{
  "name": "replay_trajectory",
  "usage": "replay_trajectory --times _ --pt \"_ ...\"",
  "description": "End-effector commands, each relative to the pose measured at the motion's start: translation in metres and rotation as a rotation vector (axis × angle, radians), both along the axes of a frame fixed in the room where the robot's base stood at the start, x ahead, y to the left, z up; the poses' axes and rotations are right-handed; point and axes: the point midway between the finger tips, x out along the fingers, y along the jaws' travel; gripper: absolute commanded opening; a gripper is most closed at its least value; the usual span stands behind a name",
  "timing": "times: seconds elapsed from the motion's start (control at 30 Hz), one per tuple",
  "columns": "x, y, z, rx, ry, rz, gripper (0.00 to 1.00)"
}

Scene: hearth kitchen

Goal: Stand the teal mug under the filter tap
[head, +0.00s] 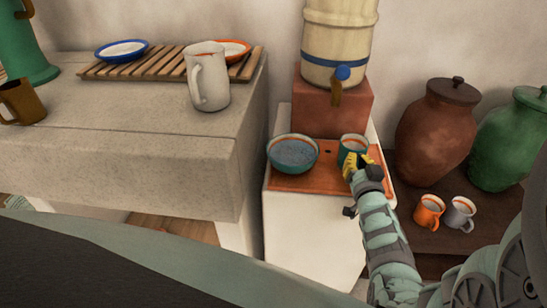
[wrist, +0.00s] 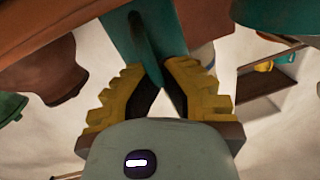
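The teal mug (head: 353,144) is upright at the right side of the terracotta top (head: 305,184), to the right of a teal bowl. My gripper (head: 357,166) is at the mug's near side, its yellow fingers against it. In the wrist view, the fingertips (wrist: 158,72) close in on a narrow teal part of the mug (wrist: 152,40), apparently its handle. I cannot tell whether the mug rests on the top or is slightly raised. The filter (head: 339,40) stands on a red-brown block, its tap (head: 337,91) pointing down above and behind the mug, slightly left.
The teal bowl (head: 292,155) stands close left of the mug. The red-brown block (head: 330,108) rises behind. An orange mug (head: 429,211), a grey mug (head: 460,213) and lidded jars (head: 437,130) are right. The stone counter (head: 130,165) holds a white jug (head: 207,80).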

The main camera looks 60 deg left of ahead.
Motion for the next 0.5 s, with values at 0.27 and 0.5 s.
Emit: replay_trajectory --times 0.27,0.5 --pt "0.0005 -0.0002 -0.0014 0.001 -0.002 -0.001 0.00" --pt "0.0003 -0.0003 -0.0010 0.000 -0.001 -0.001 0.26"
